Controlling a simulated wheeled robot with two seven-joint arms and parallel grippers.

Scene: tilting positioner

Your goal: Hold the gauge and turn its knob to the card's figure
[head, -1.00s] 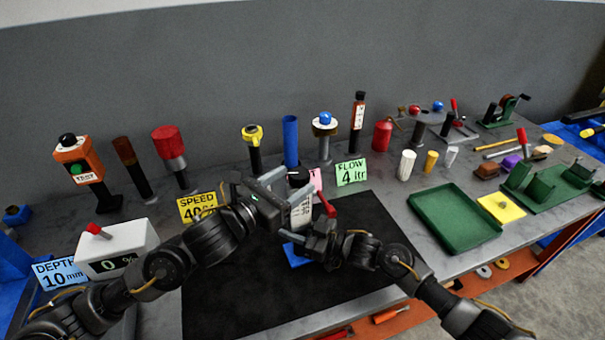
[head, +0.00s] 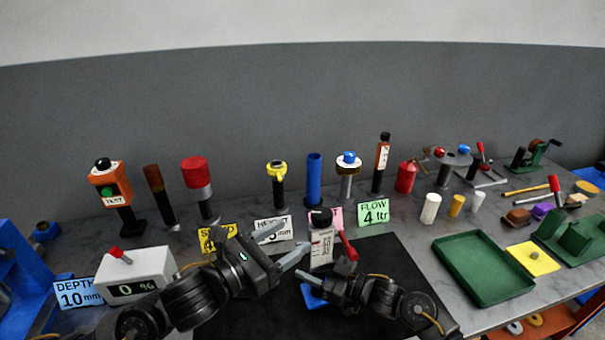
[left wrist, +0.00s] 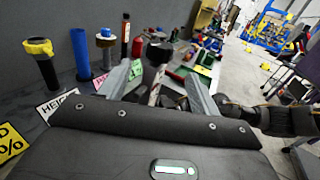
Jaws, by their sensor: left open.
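The gauge (head: 321,250) stands upright on the black mat (head: 385,270), with a white scaled body, black knob (head: 320,215), red lever (head: 347,245) and blue foot (head: 313,297). My left gripper (head: 291,243) is open just left of the gauge, its fingers pointing at it below knob height. In the left wrist view, the knob (left wrist: 158,53) shows between and beyond the fingers (left wrist: 157,80). My right gripper (head: 333,283) is low at the gauge's lower body; its jaws are not clear. The HEIGHT card (head: 273,230) stands behind, its figure partly hidden by my left gripper.
Other cards are DEPTH 10 mm (head: 78,294), FLOW 4 ltr (head: 373,213), a partly hidden yellow one (head: 217,235) and a pink one (head: 336,214). A white readout box (head: 137,275) stands left. Posts line the back. A green tray (head: 484,268) lies right.

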